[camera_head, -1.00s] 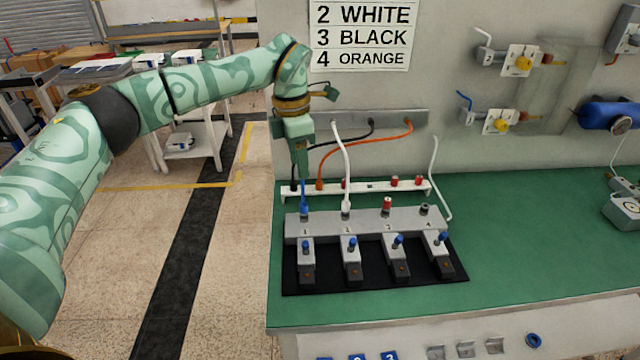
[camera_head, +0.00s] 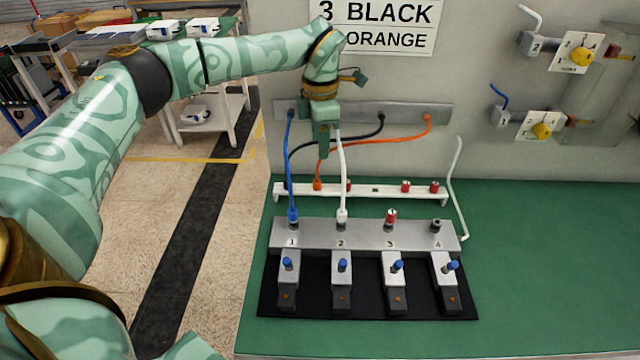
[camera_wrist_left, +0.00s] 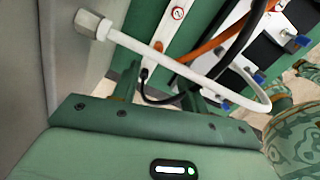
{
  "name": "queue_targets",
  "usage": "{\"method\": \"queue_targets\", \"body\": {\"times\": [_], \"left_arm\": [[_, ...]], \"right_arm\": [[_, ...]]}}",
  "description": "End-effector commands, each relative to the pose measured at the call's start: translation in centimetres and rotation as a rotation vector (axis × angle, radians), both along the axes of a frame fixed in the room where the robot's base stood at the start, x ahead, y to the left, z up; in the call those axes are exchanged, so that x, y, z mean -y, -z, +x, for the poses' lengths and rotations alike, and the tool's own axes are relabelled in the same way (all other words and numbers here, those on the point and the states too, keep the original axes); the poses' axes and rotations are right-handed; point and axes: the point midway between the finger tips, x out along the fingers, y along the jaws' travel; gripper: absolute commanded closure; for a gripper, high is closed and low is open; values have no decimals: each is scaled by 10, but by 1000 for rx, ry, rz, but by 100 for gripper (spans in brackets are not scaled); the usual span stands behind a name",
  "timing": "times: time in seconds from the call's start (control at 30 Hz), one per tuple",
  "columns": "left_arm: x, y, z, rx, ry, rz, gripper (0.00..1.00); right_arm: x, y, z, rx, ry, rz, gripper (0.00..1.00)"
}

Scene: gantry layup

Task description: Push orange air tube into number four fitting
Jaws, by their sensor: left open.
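The orange air tube (camera_head: 395,146) runs from the wall strip down to the left. Its lower end stands at the white rack behind the block, just below my left gripper. The number four fitting (camera_head: 437,226) is at the right end of the grey block and has no tube in it. My left gripper (camera_head: 322,155) is open and points down above the rack, with the white tube passing close by it. In the left wrist view the orange tube (camera_wrist_left: 205,46) shows beyond the open fingers (camera_wrist_left: 160,98), crossed by the black tube. My right gripper is out of view.
The blue tube (camera_head: 288,165) stands in fitting 1 and the white tube (camera_head: 342,180) in fitting 2. Fitting 3 carries a red cap (camera_head: 391,216). The black tube (camera_head: 350,137) drops left behind the gripper. A loose white tube (camera_head: 457,180) stands right of fitting 4. The green bench (camera_head: 560,270) is clear at right.

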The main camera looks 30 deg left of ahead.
Motion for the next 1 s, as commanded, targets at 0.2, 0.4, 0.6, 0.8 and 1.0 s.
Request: {"method": "queue_targets", "body": {"times": [0.2, 0.4, 0.6, 0.8, 1.0], "left_arm": [[0, 47, 0, -3, 0, -1, 56], [-1, 59, -1, -1, -1, -1, 56], [-7, 88, -6, -4, -1, 0, 56], [-6, 109, -6, -1, -1, -1, 56], [-6, 107, -6, 1, -1, -1, 65]], "right_arm": [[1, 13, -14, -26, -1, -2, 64], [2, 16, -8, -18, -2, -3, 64], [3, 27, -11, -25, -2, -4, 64], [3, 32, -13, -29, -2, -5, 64], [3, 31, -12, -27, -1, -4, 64]]}}
